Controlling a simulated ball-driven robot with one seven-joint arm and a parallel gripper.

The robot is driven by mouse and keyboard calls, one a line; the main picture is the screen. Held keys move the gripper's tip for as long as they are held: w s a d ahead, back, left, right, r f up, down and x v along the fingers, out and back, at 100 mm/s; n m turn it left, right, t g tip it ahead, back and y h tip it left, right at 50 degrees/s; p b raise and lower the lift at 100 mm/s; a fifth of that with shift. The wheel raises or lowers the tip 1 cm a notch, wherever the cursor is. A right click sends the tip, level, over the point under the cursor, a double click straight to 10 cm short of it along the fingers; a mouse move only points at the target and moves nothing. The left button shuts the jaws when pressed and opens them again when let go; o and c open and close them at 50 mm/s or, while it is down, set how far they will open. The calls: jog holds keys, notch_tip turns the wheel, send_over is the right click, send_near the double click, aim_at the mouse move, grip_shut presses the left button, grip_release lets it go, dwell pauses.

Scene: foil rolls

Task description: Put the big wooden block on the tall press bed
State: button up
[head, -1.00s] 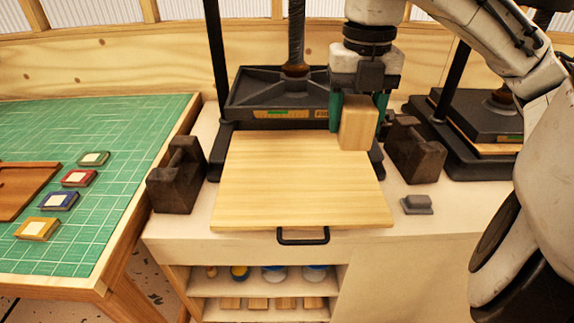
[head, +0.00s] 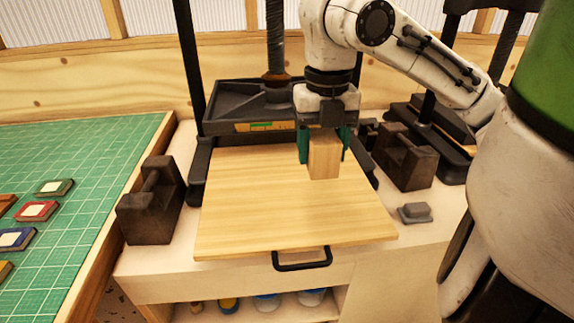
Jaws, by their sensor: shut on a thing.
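The big wooden block (head: 323,158) is a pale, upright block between the green fingers of my gripper (head: 324,143). My gripper is shut on it and points down. The block is over the back right part of a flat wooden press bed (head: 260,215), which has a black handle at its front. I cannot tell whether the block's bottom touches the bed or hangs just above it. The black press (head: 225,105) with tall posts and a screw stands behind the bed; my gripper hides part of it.
Dark metal weights stand left (head: 150,200) and right (head: 405,158) of the bed. A small grey object (head: 414,213) lies at the right. A second press (head: 430,130) is at the back right. A green mat (head: 70,190) with small coloured pieces is at the left. The bed's front is clear.

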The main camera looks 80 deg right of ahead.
jog(key=shift+w+d+r+p, duration=0.15)
jog(key=shift+w+d+p, duration=0.15)
jog(key=shift+p, duration=0.9)
jog(key=w+d+f, duration=0.2)
jog(key=f, duration=0.1)
jog(key=w+d+f, duration=0.5)
jog(key=d, duration=0.1)
jog(key=shift+w+d+f, duration=0.15)
jog(key=shift+w+f, duration=0.05)
jog(key=shift+f, duration=0.2)
jog(key=shift+w+d+f, duration=0.15)
jog(key=shift+f, duration=0.2)
jog(key=shift+w+d+f, duration=0.1)
jog(key=shift+d+f, duration=0.05)
jog(key=shift+f, duration=1.55)
jog(key=shift+f, duration=0.15)
jog(key=o, duration=1.1)
notch_tip(320, 180, up, 12)
jog(key=shift+r, duration=0.2)
